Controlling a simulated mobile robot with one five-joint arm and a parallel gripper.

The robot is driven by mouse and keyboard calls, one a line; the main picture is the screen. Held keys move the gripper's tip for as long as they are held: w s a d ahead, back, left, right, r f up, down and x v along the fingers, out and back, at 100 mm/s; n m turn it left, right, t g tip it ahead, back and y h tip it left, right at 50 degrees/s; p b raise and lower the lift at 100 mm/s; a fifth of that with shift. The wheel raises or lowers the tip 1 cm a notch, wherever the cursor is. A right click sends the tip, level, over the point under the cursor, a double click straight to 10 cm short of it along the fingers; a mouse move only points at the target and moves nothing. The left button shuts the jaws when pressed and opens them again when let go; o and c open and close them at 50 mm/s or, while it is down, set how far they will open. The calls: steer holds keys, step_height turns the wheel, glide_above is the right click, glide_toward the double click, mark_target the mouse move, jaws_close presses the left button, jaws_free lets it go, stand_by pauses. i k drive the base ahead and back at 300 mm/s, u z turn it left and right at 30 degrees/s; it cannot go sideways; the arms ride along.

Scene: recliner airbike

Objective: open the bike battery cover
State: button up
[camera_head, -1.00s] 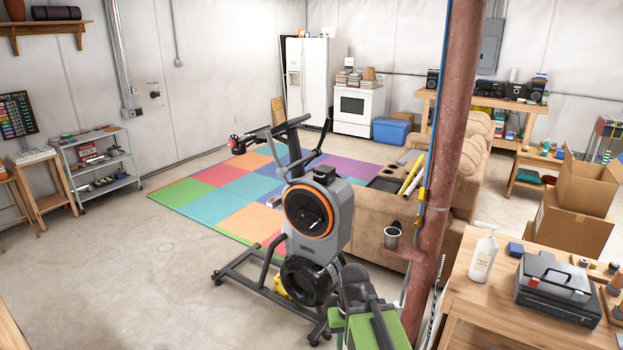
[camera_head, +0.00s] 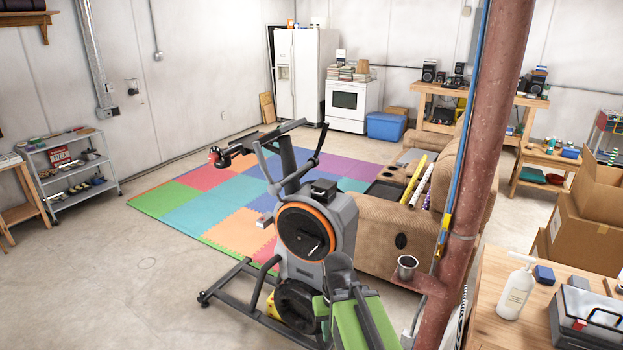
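The exercise bike (camera_head: 343,225) stands upright in the middle of the camera view, grey and black with an orange-rimmed round panel (camera_head: 303,231). A small black box (camera_head: 325,187) sits on top of its body. Black handlebars rise behind it, and a dark bar (camera_head: 255,142) with a reddish tip reaches left. I cannot make out the battery cover or its state. My green and dark arm appears at the bottom centre. Its dark end, my gripper (camera_head: 341,265), overlaps the bike's lower right side in view. Fingers are not distinguishable, and contact cannot be told.
A rust-red post (camera_head: 480,170) with a cup on its bracket stands right of the bike. A tan recliner (camera_head: 375,225) is behind. A wooden table (camera_head: 488,300) with a bottle and case is at right. Bare floor (camera_head: 120,270) is open at left.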

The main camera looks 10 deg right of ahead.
mark_target(323, 188)
steer(key=u, duration=0.1)
steer(key=i, duration=1.15)
steer(key=u, duration=2.05)
steer(key=k, duration=0.9)
steer(key=z, duration=0.1)
steer(key=i, duration=0.9)
steer(key=u, duration=0.1)
